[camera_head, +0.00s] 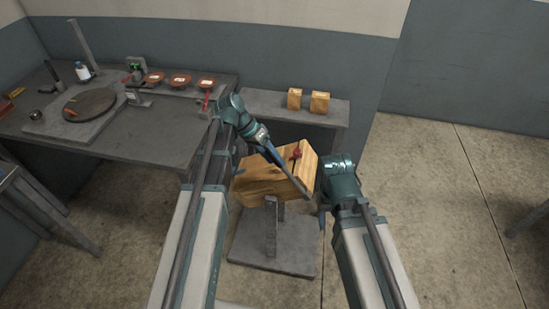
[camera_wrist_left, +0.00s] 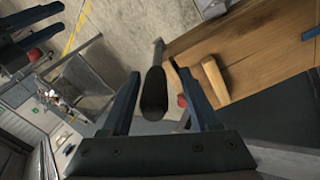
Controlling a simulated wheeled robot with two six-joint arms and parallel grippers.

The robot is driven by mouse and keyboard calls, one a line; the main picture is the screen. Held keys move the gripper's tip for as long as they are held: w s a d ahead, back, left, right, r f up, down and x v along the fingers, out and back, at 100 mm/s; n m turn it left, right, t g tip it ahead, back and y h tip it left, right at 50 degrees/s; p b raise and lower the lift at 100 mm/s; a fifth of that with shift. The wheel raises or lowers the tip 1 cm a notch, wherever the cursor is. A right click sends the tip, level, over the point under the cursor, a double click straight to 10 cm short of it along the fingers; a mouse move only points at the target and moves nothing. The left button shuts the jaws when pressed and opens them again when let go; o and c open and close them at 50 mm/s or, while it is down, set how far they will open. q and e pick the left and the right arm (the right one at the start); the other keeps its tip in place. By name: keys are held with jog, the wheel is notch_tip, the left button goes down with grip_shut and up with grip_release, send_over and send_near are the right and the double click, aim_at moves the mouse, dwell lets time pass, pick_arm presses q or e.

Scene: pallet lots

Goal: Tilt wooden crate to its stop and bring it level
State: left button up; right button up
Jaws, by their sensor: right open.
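The wooden crate (camera_head: 262,182) sits tilted on a grey stand (camera_head: 272,240) in the head view. It also fills the upper right of the left wrist view (camera_wrist_left: 245,50). My left gripper (camera_head: 276,156) is over the crate's top. In the left wrist view its two fingers are apart, with a dark round-ended handle (camera_wrist_left: 154,92) showing between them. I cannot tell whether they touch it. A red part (camera_head: 296,153) shows at the crate's upper edge. My right gripper (camera_head: 322,212) is open beside the crate's right side; its fingers are mostly hidden by its wrist.
A grey workbench (camera_head: 170,145) at the left carries a round dark disc (camera_head: 89,104) and several red-brown dishes (camera_head: 180,80). A low grey shelf (camera_head: 270,106) behind the crate holds two small wooden blocks (camera_head: 319,102).

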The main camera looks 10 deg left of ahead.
pick_arm(q)
jog(key=shift+d, duration=0.15)
jog(key=shift+a+r+p, duration=0.2)
jog(key=shift+r+p, duration=0.3)
jog(key=shift+r, duration=0.05)
jog(key=p+v, duration=1)
jog(key=v, duration=0.2)
jog(key=shift+a+r, duration=0.25)
jog(key=shift+a, duration=0.05)
dwell(1.3)
jog(key=s+d+f+n+y, duration=0.1)
jog(key=s+d+f+y, duration=0.2)
jog(key=s+d+y, duration=0.5)
jog(key=s+d, duration=0.7)
jog(key=s, duration=0.1)
jog(key=shift+s+d+f+n, duration=0.3)
jog(key=shift+d, duration=0.1)
